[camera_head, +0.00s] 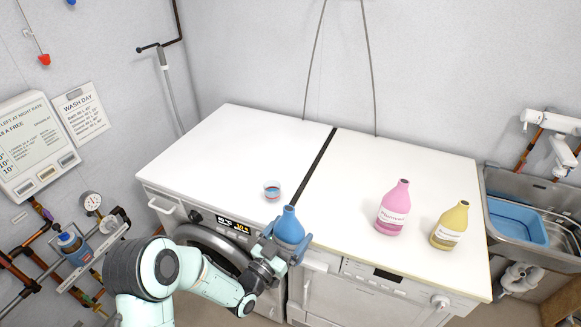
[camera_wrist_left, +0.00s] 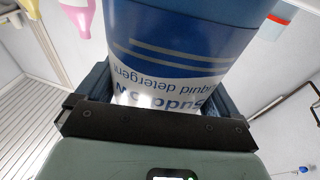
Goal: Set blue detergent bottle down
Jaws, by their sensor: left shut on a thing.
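The blue detergent bottle (camera_head: 289,226) is upright at the front edge of the white machine tops, by the dark gap between them. My left gripper (camera_head: 284,250) is shut around its lower body. In the left wrist view the bottle (camera_wrist_left: 180,60) fills the space between the fingers, with its "liquid detergent" label upside down. Whether its base touches a surface is hidden by the gripper. My right gripper is not in view.
A small cup (camera_head: 272,190) stands on the left machine top (camera_head: 225,150), just behind the bottle. A pink bottle (camera_head: 393,208) and a yellow bottle (camera_head: 450,226) stand on the right machine top (camera_head: 400,160). A sink (camera_head: 510,205) is at far right. The back of both tops is clear.

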